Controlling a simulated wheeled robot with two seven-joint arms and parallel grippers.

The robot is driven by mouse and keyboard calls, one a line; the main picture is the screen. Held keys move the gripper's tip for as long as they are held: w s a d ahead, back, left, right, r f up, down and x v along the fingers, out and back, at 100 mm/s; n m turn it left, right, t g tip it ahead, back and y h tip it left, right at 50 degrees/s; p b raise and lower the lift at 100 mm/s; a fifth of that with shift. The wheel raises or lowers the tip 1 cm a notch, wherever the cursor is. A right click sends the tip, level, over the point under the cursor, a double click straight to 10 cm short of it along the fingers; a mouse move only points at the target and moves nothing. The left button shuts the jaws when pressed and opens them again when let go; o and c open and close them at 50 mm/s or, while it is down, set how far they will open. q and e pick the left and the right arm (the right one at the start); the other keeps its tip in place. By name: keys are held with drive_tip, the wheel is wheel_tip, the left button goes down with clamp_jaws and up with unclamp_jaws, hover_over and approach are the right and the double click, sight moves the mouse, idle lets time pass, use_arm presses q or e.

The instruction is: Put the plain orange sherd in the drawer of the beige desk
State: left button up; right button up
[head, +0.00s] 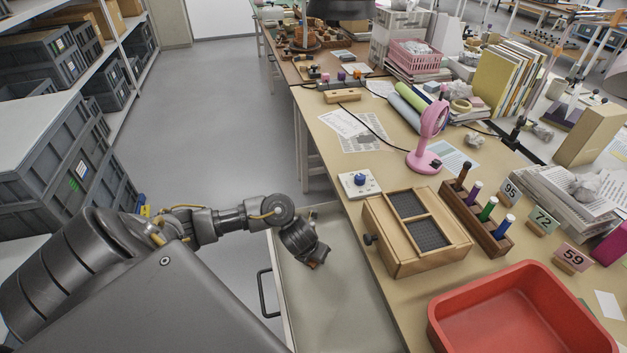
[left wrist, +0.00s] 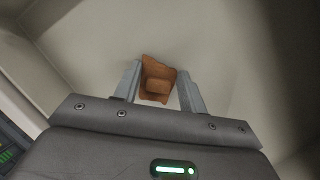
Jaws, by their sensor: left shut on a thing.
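The plain orange sherd (left wrist: 158,80) is between the two fingers of my left gripper (left wrist: 160,92) in the left wrist view, with the pale drawer interior behind it. In the head view only a small orange bit (head: 314,265) of it shows below my left gripper (head: 316,262). The drawer (head: 335,305) of the beige desk (head: 395,165) is pulled open and looks empty. My left gripper is inside or just over its far part, shut on the sherd. Whether the sherd touches the drawer floor I cannot tell. My right gripper is not in view.
A wooden box with dark mesh compartments (head: 415,233) stands on the desk beside the drawer. A red tray (head: 520,310) is at the desk's near right. The drawer's near part is free.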

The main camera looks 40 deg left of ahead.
use_arm(q)
drive_tip(key=shift+s+f, duration=0.1)
drive_tip(key=o, duration=1)
drive_tip(key=shift+c, duration=0.2)
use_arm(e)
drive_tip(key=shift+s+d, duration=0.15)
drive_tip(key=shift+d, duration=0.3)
use_arm(q)
drive_tip(key=p+v, duration=0.7)
drive_tip(key=v, duration=0.5)
drive_tip(key=shift+p, duration=0.3)
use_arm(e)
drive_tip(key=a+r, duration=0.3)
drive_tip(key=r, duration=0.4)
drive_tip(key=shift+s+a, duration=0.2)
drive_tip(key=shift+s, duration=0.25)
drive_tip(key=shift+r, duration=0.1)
